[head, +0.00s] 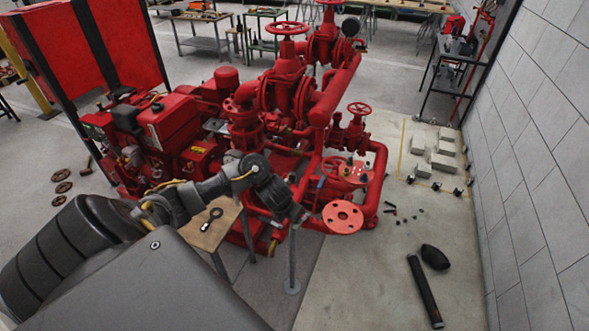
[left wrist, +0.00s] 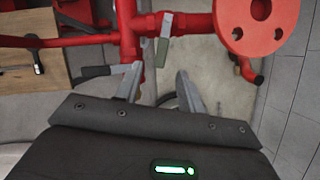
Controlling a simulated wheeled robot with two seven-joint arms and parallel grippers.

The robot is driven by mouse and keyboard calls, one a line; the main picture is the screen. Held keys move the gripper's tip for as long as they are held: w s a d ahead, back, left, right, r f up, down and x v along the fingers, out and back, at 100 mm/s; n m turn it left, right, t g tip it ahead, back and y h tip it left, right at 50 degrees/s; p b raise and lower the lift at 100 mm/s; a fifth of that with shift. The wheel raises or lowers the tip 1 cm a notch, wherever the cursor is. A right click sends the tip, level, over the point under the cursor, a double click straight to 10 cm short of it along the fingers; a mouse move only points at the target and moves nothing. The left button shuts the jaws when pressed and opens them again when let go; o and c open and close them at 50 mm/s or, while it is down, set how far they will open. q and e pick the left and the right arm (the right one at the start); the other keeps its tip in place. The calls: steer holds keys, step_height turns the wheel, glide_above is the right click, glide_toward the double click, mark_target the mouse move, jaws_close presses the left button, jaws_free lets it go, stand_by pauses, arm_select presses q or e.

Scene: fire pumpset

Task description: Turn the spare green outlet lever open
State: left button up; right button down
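The green lever (left wrist: 162,52) shows in the left wrist view, hanging from the red pipe, with a pale metal upper part and a green lower end pointing toward me. My left gripper (left wrist: 158,82) is open and empty, and its two fingers lie either side of the lever's line, short of its end. No contact shows. In the head view my left gripper (head: 298,214) is beside the red pipework, left of the round red flange (head: 343,217). I cannot clearly make out the green lever there. My right gripper is not in view.
A dark-handled lever (left wrist: 95,72) lies left of the fingers. A small wooden table (head: 213,232) stands beside the pumpset. Dark loose parts (head: 425,290) lie on the floor at right.

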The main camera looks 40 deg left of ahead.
mark_target(296, 226)
arm_select(q)
steer(key=b+x, duration=0.1)
steer(key=x, duration=0.6)
steer(key=shift+d, duration=0.1)
steer(key=c, duration=0.8)
jaws_close()
